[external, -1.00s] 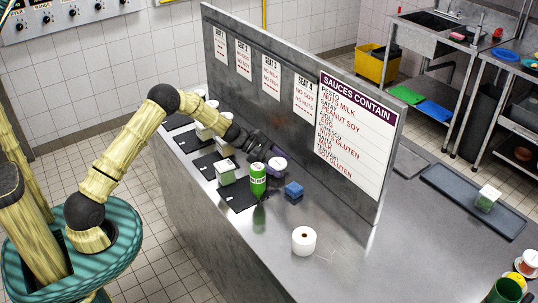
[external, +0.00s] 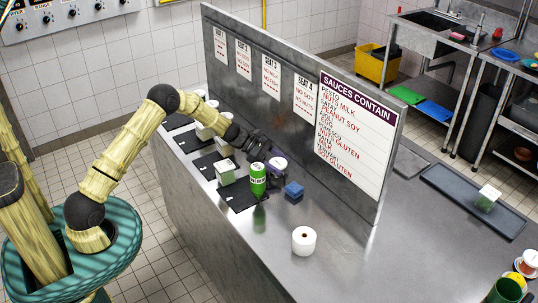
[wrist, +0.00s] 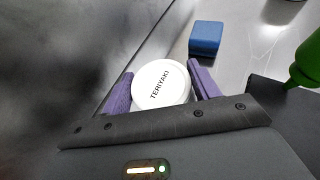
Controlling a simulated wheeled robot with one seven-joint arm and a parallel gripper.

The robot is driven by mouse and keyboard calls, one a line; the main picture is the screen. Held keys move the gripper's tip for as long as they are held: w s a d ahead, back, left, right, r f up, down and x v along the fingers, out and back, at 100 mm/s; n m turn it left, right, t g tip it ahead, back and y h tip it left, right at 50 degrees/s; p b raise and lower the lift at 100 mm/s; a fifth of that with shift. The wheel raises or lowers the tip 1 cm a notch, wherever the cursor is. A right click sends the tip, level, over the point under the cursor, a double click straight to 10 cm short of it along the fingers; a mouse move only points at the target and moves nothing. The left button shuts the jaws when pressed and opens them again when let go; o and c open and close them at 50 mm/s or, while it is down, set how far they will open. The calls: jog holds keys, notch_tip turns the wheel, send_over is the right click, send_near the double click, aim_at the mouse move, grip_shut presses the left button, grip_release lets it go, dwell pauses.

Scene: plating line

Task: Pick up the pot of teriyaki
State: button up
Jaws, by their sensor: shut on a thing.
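The teriyaki pot (wrist: 160,86) has a round white lid lettered TERIYAKI. In the wrist view it sits between the two purple fingers of my gripper (wrist: 158,92), which is shut on it. In the external view the pot's pale lid (external: 279,163) shows beside the metal partition, partly hidden by my gripper (external: 272,165). The pot's lower part is hidden, and I cannot tell whether it touches the counter.
A green bottle (external: 258,181) stands close in front of the pot. A blue block (external: 294,190) is to the right, with a white roll (external: 304,240) nearer. The partition (external: 285,108) rises just behind.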

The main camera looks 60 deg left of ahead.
aim_at(278, 162)
notch_tip(278, 162, up, 10)
jog(key=shift+r+b, duration=0.1)
jog(key=shift+b, duration=0.4)
dwell(0.4)
